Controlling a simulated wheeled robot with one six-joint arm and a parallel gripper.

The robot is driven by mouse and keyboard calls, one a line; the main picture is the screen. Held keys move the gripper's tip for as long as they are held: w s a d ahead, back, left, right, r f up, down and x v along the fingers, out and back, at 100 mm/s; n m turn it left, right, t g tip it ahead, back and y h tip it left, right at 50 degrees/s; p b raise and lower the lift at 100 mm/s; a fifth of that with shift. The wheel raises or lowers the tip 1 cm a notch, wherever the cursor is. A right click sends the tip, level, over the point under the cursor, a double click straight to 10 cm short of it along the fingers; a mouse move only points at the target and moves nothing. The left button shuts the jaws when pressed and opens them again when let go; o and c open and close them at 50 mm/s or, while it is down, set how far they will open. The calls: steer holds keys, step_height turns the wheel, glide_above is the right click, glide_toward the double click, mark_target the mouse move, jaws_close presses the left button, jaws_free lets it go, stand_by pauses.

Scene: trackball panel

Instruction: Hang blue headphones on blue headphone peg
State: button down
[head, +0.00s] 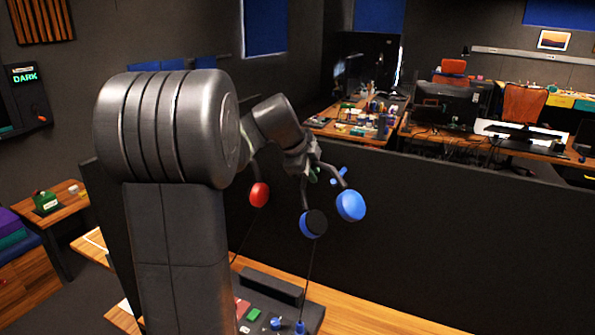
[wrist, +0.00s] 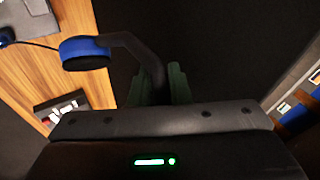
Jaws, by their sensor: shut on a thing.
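The blue headphones show two round ear cups, one dark-faced with a blue rim (head: 313,224) and one bright blue (head: 350,206). They hang below my gripper (head: 308,172), in front of the dark partition. In the wrist view my gripper's greenish fingers (wrist: 158,86) are shut around the dark headband (wrist: 150,58), with one blue ear cup (wrist: 84,52) hanging out to the left. A small blue piece (head: 339,176), which looks like the blue peg, shows just right of the gripper. I cannot tell whether the band touches it.
A red headphone cup (head: 259,195) hangs left of the blue ones, partly behind my arm. The dark partition (head: 440,240) stands behind. A wooden desk (head: 350,312) below carries a dark panel with small coloured controls. My arm hides much of the left.

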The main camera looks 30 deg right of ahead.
steer(key=c, duration=1.5)
jaws_free()
steer(key=s+d, duration=0.1)
steer(key=s+d+r, duration=0.1)
steer(key=s, duration=0.1)
steer(key=s+d, duration=0.2)
steer(key=shift+s+r, duration=0.2)
steer(key=shift+o, duration=0.8)
steer(key=shift+w+a+r, duration=0.1)
steer(key=shift+w+a, duration=0.05)
steer(key=shift+a, duration=0.2)
steer(key=shift+s+r, duration=0.1)
steer(key=shift+s, duration=0.2)
steer(key=shift+a+r, duration=0.3)
steer(key=shift+r, duration=0.1)
steer(key=b, duration=0.2)
glide_toward(334, 168)
steer(key=shift+w, duration=0.7)
steer(key=shift+w+a+r, duration=0.1)
steer(key=shift+a+r, duration=0.1)
steer(key=shift+r, duration=0.15)
